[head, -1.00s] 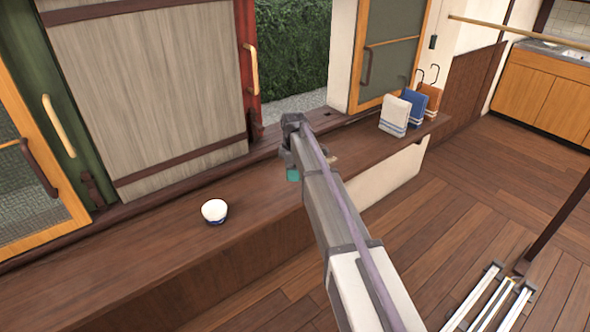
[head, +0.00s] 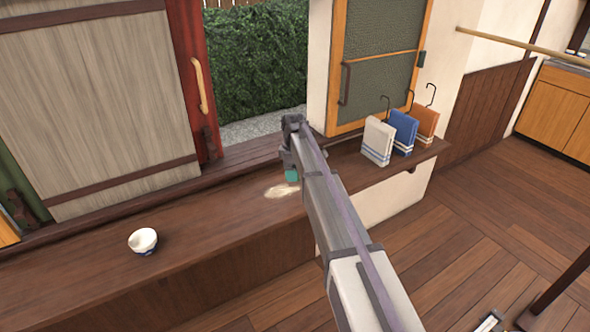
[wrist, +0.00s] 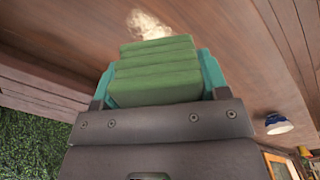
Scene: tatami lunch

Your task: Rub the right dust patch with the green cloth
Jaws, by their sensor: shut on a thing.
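My gripper (head: 291,174) is shut on the green cloth (wrist: 155,72). In the wrist view the cloth is a folded, ribbed block between teal fingers (wrist: 212,72). In the head view my arm hides the cloth, and only a bit of teal finger shows. A pale dust patch (head: 282,191) lies on the brown wooden ledge (head: 215,215), just left of my gripper. It also shows in the wrist view (wrist: 148,25), beyond the cloth's far edge. I cannot tell whether the cloth touches the ledge. No other dust patch shows.
A white and blue bowl (head: 143,240) stands on the ledge at left, also in the wrist view (wrist: 278,124). White (head: 377,141), blue (head: 404,132) and orange (head: 425,124) cloths or books stand at the ledge's right end. The ledge between bowl and patch is clear.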

